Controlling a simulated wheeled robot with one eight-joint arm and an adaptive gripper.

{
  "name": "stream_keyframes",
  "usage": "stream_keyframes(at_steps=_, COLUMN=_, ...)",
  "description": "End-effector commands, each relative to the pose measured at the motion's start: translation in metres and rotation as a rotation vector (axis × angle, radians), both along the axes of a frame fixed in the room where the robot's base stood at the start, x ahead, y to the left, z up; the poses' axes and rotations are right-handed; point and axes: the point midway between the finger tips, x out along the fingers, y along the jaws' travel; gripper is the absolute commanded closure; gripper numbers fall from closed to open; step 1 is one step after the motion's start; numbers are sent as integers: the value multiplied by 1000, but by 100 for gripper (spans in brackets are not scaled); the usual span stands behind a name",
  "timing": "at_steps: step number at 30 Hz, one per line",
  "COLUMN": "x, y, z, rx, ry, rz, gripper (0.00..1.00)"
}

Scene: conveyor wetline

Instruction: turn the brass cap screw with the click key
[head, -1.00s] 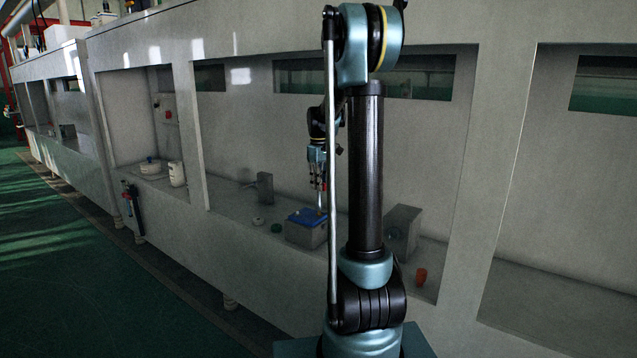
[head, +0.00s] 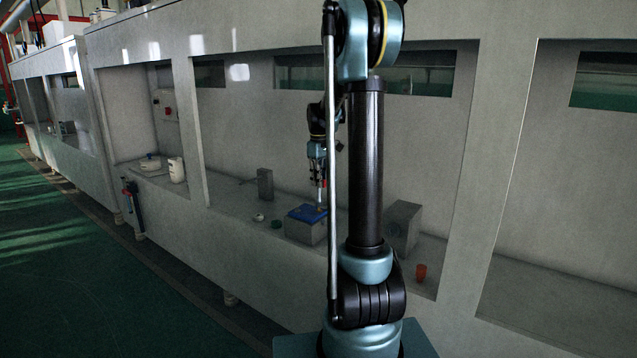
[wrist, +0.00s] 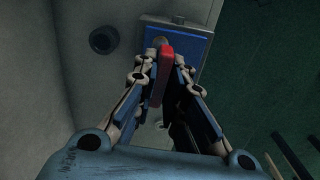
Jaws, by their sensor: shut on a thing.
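My gripper (head: 318,183) reaches down over a grey block (head: 305,231) with a blue top (head: 303,213) in the bay. In the wrist view the fingers (wrist: 163,75) are shut on the red click key (wrist: 164,62), which points at the blue top (wrist: 190,48). A small brass-coloured spot, the cap screw (head: 321,207), shows at the right of the blue top, under the key. In the wrist view the key's far end covers most of the screw (wrist: 160,41). I cannot tell whether the key is seated on it.
A grey box (head: 402,228) and an orange cup (head: 420,272) stand to the right. A green cap (head: 277,224), a small white part (head: 258,217) and a narrow grey block (head: 265,185) lie to the left. The bay's front wall and pillars surround the arm.

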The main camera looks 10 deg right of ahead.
Motion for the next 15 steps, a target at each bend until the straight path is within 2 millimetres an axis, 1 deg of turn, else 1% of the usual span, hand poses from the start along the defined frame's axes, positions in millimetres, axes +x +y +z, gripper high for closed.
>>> stream_keyframes(at_steps=15, x=0, y=0, z=-8, rx=0, ry=0, rz=0, gripper=100)
